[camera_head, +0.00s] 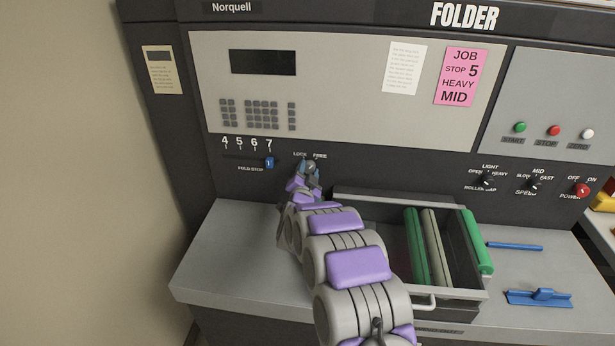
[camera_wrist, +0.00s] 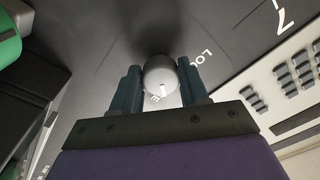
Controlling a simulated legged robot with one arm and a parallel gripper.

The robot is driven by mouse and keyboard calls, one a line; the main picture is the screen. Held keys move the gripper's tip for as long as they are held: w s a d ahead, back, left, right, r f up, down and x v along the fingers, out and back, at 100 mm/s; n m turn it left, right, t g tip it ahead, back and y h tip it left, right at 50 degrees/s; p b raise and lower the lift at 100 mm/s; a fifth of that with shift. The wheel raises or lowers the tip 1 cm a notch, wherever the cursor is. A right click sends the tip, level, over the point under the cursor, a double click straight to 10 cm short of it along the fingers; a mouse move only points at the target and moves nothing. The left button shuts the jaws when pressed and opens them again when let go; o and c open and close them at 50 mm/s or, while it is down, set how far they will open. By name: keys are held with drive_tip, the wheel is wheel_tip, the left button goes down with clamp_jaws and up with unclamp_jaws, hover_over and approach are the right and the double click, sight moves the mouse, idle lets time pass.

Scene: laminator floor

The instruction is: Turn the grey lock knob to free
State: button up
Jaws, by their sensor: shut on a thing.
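The grey lock knob (camera_wrist: 160,72) is round, with a short white mark on its near side in the wrist view. My gripper (camera_wrist: 160,88) has its two dark fingers on either side of the knob and is shut on it. In the head view my gripper (camera_head: 310,168) is at the panel just below the LOCK and FREE labels (camera_head: 310,155), and largely covers the knob. In the wrist view part of LOCK shows right of the knob, and a letter E shows between the fingers near the white mark. The exact knob setting is hard to tell.
Left of the knob is a blue fold stop slider (camera_head: 269,162) near 7. Below right is an open tray (camera_head: 385,212) with green and grey rollers. Dark selector knobs (camera_head: 487,181) and a red power knob (camera_head: 582,190) are farther right. A blue tool (camera_head: 538,298) lies on the shelf.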

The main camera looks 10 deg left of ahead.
drive_tip(key=shift+r+m+b, duration=0.35)
drive_tip(key=shift+m, duration=0.25)
drive_tip(key=o, duration=0.9)
drive_tip(key=shift+d, duration=0.1)
drive_tip(key=shift+c, duration=0.2)
drive_tip(key=shift+o, duration=0.9)
drive_tip(key=shift+f, duration=0.15)
drive_tip(key=shift+s+f, duration=0.1)
drive_tip(key=shift+s, duration=0.3)
drive_tip(key=s+f+p, duration=0.1)
drive_tip(key=s+p, duration=0.1)
drive_tip(key=s, duration=1.4)
drive_tip(key=shift+s+a, duration=0.25)
drive_tip(key=shift+a, duration=0.1)
